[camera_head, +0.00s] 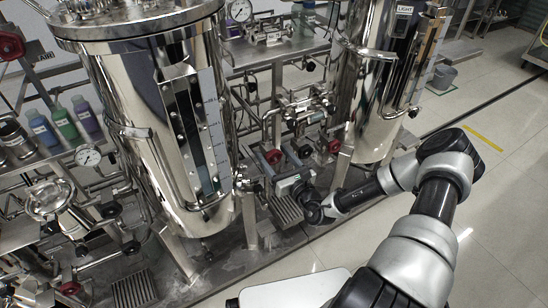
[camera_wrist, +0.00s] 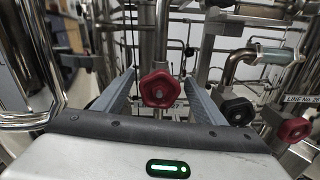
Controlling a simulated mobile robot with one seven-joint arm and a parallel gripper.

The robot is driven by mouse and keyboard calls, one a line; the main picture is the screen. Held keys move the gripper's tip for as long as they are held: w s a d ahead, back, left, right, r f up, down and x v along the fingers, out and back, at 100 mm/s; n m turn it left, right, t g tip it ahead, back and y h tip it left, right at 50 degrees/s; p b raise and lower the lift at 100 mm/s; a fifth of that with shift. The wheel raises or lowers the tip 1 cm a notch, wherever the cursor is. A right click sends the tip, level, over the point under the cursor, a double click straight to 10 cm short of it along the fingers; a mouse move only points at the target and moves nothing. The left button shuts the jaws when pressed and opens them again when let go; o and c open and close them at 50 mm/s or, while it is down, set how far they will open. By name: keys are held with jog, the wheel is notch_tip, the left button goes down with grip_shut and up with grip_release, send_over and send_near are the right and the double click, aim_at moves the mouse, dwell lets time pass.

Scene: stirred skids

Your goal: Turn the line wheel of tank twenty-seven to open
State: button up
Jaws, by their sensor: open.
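In the wrist view a red hand wheel (camera_wrist: 159,89) sits between the two fingers of my gripper (camera_wrist: 159,79), on a pipe behind it. My gripper is open, with a finger on each side of the wheel and a visible gap to each. I cannot tell how deep the wheel lies between them. In the head view my gripper (camera_head: 292,188) is low between the two tanks, near a red wheel (camera_head: 272,156).
A black wheel (camera_wrist: 238,110) and another red wheel (camera_wrist: 294,130) are right of the fingers. A large steel tank (camera_head: 160,120) stands left and another tank (camera_head: 378,90) right. Pipes crowd the space behind. Open floor (camera_head: 500,190) lies at the right.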

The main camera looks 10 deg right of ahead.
jog(key=shift+w, duration=0.15)
jog(key=c, duration=1)
jog(key=shift+c, duration=0.2)
